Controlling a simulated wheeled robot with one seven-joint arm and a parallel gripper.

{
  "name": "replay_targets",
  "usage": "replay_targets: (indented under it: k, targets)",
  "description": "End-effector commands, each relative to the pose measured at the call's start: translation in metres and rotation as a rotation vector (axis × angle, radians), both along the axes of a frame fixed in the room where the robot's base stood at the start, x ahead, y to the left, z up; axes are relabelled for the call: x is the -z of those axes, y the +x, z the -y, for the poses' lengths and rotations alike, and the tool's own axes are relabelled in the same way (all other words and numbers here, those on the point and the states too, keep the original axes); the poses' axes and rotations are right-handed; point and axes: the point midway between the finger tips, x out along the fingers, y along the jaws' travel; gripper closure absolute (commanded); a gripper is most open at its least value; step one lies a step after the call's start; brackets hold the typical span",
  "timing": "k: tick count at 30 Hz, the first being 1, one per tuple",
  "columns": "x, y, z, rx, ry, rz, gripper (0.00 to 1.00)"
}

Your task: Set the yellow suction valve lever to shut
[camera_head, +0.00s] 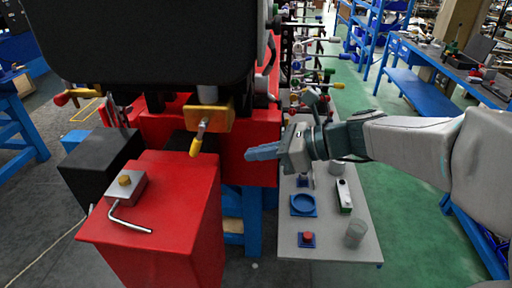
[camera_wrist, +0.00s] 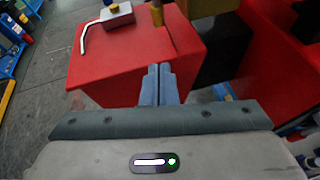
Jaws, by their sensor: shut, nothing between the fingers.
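The yellow-tipped lever (camera_head: 197,140) hangs from a brass valve body (camera_head: 213,112) below the large black housing. It points downward, leaning slightly left. In the wrist view a yellow piece (camera_wrist: 156,14), probably its tip, shows at the top edge; the rest of it is cut off. My gripper (camera_head: 250,154) is shut and empty, reaching in from the right. Its fingertips point left and stand apart from the lever, to its right in the head view. In the wrist view my closed fingertips (camera_wrist: 160,70) show over the red box, below the yellow piece.
A red box (camera_head: 190,205) with a bent metal handle (camera_head: 130,222) stands at front left, beside a black box (camera_head: 98,165). The black housing (camera_head: 150,45) overhangs the valve.

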Motion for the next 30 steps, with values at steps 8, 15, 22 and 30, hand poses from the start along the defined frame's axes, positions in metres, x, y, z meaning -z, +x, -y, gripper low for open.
replay_targets:
  k: [8, 15, 22, 30]
  targets:
    - [0.024, 0.012, -0.056, -0.005, -0.004, -0.003, 1.0]
    - [0.012, 0.021, -0.086, -0.002, -0.003, 0.002, 1.0]
    - [0.01, 0.024, -0.093, 0.001, -0.004, 0.002, 1.0]
    - [0.01, 0.023, -0.101, -0.002, -0.002, 0.001, 1.0]
